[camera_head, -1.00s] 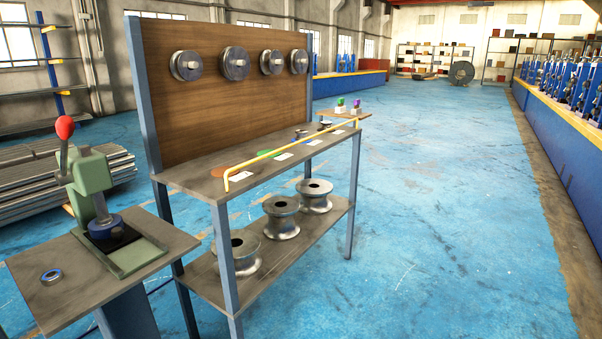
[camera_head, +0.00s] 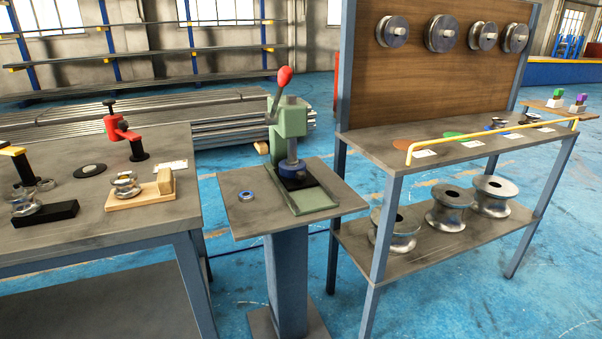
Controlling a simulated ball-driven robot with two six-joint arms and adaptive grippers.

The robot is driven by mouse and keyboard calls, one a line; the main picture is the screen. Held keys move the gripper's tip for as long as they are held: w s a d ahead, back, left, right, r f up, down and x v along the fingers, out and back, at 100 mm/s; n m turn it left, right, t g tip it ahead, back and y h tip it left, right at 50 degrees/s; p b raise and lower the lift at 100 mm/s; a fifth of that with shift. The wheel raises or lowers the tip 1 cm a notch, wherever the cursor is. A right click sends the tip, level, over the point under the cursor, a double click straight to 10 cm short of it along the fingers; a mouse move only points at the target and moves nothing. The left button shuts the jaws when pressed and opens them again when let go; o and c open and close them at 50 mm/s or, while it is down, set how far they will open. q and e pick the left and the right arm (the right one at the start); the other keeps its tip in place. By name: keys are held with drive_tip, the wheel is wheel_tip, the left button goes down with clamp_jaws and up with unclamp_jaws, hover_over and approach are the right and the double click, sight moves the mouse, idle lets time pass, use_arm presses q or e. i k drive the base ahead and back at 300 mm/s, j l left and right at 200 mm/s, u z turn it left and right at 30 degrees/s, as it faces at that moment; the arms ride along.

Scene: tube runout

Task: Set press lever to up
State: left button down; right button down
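A green arbor press (camera_head: 289,130) stands on a small grey pedestal table (camera_head: 240,214) near the middle of the view. Its lever (camera_head: 279,92) has a red knob (camera_head: 284,76) and points upward, tilted a little to the right at the top. The press ram is down over a dark blue round part (camera_head: 295,177) on the press base. A small blue-rimmed ring (camera_head: 246,196) lies on the pedestal table left of the press. Neither of my grippers is in view.
A workbench (camera_head: 60,251) with clamps and metal parts stands at left. A shelf bench (camera_head: 385,152) with a yellow rail (camera_head: 490,142) and metal rollers stands close at right. Bare blue floor (camera_head: 465,285) shows at lower right.

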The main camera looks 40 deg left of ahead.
sight(285, 74)
drive_tip(key=u, duration=1.45)
